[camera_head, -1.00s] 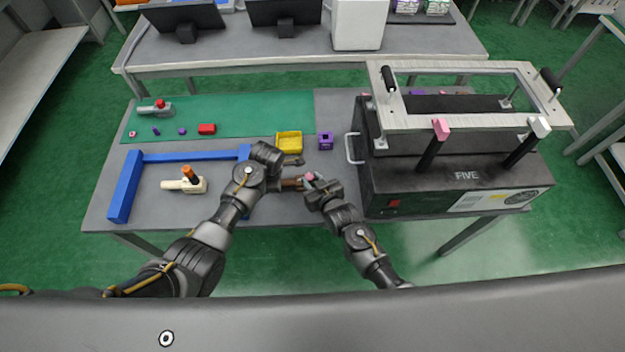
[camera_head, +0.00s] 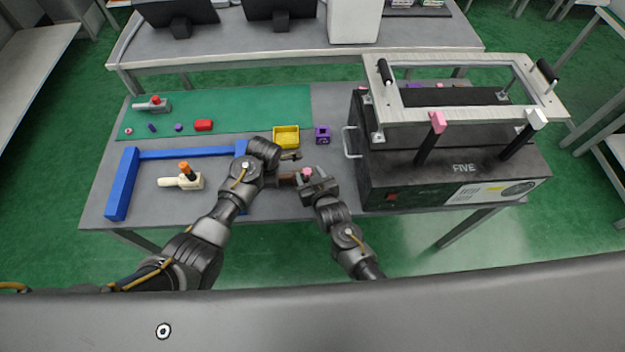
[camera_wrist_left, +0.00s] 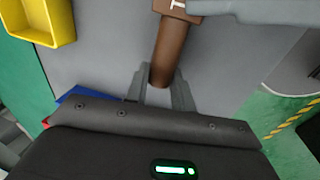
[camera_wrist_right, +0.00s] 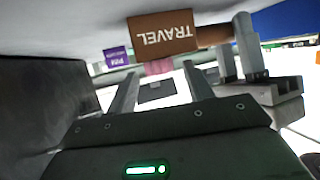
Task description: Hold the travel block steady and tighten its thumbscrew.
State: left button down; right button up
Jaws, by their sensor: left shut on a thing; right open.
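The travel block is a brown block marked TRAVEL (camera_wrist_right: 162,35), with a round brown handle (camera_wrist_left: 172,48) at one side. My left gripper (camera_wrist_left: 161,88) is shut on the end of this handle, and the block shows at the top edge of the left wrist view. The pink thumbscrew (camera_wrist_right: 158,67) sits on the block; it also shows in the head view (camera_head: 306,173). My right gripper (camera_wrist_right: 163,88) is open, with the thumbscrew just beyond and between its fingertips. I cannot tell whether a finger touches it. In the head view my right gripper covers part of the block.
A yellow bin (camera_head: 286,136) and a purple pin holder (camera_head: 322,134) stand behind the grippers. The black FIVE machine (camera_head: 455,175) is close on the right. A blue frame (camera_head: 125,185) and a cream lever fixture (camera_head: 183,181) lie left.

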jog(key=v, duration=1.2)
pick_arm(q)
jog(key=c, duration=1.1)
grip_release()
